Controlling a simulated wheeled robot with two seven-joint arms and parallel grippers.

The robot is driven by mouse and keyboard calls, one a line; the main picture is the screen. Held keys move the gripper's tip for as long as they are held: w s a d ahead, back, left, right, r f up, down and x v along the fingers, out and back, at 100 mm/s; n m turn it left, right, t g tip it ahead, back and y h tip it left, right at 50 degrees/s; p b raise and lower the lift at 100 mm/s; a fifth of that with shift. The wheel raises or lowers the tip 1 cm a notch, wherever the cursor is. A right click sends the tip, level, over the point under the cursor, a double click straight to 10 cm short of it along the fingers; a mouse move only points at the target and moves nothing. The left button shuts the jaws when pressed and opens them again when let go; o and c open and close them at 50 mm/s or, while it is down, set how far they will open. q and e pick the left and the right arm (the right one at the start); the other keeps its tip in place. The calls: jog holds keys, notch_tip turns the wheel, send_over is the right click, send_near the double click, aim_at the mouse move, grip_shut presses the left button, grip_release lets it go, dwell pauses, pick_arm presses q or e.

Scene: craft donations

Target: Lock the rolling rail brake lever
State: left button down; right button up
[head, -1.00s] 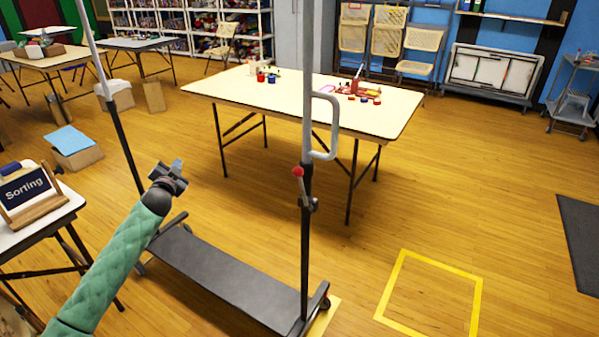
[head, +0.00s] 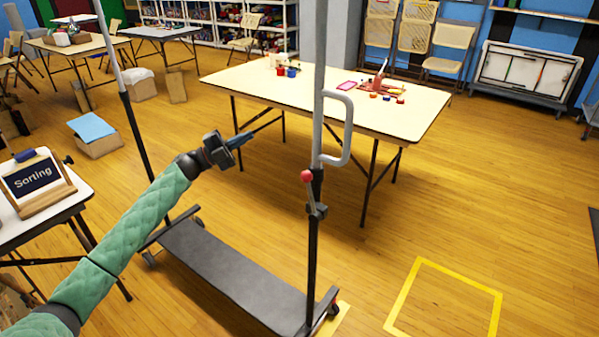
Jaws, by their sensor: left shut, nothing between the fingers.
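The rolling rail (head: 240,273) stands in front of me, with a dark base on casters and two tall uprights. Its brake lever (head: 308,186) sits on the nearer right upright, with a red ball knob pointing up and slightly left. A grey loop handle (head: 343,128) is fixed above it. My left gripper (head: 270,124) is shut and empty. It appears left of the lever and higher in the picture, pointing right, apart from the lever. My right gripper is not in view.
A long table (head: 330,95) with small craft items stands behind the rail. A small table with a Sorting sign (head: 38,182) is at the left. A yellow floor square (head: 445,297) lies at right on open wooden floor. A box (head: 95,138) sits at left.

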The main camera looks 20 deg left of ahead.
aim_at(310, 196)
pick_arm(q)
jog(key=s+d+f+m+g, duration=0.2)
jog(key=s+m+g, duration=0.2)
jog(key=g, duration=0.3)
jog(key=s+d+f+m+g, duration=0.1)
jog(key=s+d+m+g, duration=0.1)
jog(key=s+m+g, duration=0.3)
jog(key=s+g, duration=0.1)
jog(key=g, duration=0.1)
jog(key=shift+s+f+g+h, duration=0.3)
jog(key=shift+f+g+h, duration=0.05)
jog(key=shift+g+h, duration=0.05)
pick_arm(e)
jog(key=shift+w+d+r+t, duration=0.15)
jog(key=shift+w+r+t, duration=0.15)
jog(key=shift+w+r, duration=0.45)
pick_arm(q)
jog(key=shift+d, duration=0.1)
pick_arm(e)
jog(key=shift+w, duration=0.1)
